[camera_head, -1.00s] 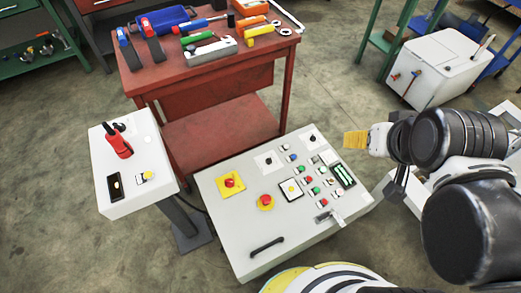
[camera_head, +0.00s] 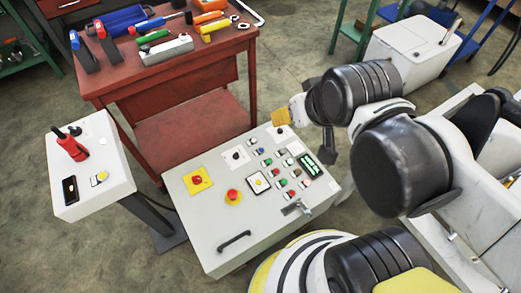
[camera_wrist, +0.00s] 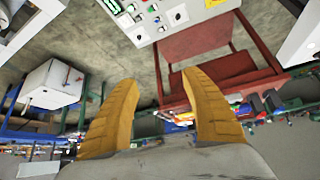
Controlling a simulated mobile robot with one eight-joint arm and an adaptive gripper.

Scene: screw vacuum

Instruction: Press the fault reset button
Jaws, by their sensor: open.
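The grey control panel (camera_head: 212,232) stands low in the middle of the head view, with several small coloured buttons, two red mushroom buttons on yellow plates (camera_head: 196,180) and a lit display (camera_head: 307,164). I cannot read the labels, so I cannot tell which button is the fault reset. My gripper (camera_head: 281,116) is near the panel's far right corner, apart from the buttons. In the wrist view its two yellow fingers (camera_wrist: 158,80) are spread with nothing between them. Part of the panel (camera_wrist: 137,32) shows upside down at the top there.
A smaller white pedestal box (camera_head: 90,150) with a red handle stands left of the panel. A red tool table (camera_head: 190,75) is behind it, holding several tools. A white bin (camera_head: 410,50) stands at the back right. Open floor lies between the table and bin.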

